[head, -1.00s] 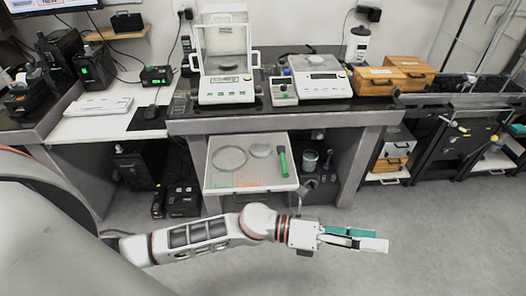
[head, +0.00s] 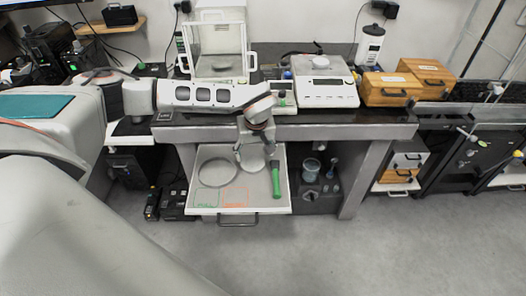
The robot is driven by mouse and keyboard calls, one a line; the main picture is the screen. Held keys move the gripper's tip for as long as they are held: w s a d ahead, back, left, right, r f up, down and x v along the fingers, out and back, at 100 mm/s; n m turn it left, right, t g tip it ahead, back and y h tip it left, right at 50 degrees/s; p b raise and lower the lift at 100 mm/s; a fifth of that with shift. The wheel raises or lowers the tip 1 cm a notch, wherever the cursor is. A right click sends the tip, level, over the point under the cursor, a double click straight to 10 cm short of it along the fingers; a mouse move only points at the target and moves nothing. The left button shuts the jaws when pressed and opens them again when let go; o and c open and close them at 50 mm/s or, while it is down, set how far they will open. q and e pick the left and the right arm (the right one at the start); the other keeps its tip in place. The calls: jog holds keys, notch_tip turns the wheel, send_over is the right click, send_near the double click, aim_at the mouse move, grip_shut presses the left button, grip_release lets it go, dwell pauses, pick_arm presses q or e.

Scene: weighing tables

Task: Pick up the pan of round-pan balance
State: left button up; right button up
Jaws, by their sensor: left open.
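The round-pan balance (head: 328,92) is a white scale on the right half of the dark-topped bench. My right gripper is out of view.
The drawer (head: 261,209) also holds a larger round ring (head: 218,172) and a green-handled tool (head: 276,181). A glass-walled balance (head: 218,48) stands behind my forearm. Wooden boxes (head: 388,90) stand right of the round-pan balance. The floor in front is clear.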

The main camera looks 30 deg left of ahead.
aim_at(253, 162)
pick_arm(q)
jog(key=shift+w+a+r, duration=0.15)
jog(key=shift+w+a, duration=0.1)
jog(key=shift+a, duration=0.1)
jog(key=shift+x, duration=1.1)
jog(key=shift+s+a+f, duration=0.1)
jog(key=shift+a+f, duration=0.05)
jog(key=shift+f, duration=0.25)
jog(key=b+x, duration=0.1)
jog(key=x, duration=0.2)
jog(key=shift+a+f, duration=0.15)
jog(key=shift+f, duration=0.05)
jog(key=shift+w+a+f, duration=0.1)
jog(key=shift+w+f, duration=0.25)
jog(key=shift+f, duration=0.1)
jog(key=c, duration=0.8)
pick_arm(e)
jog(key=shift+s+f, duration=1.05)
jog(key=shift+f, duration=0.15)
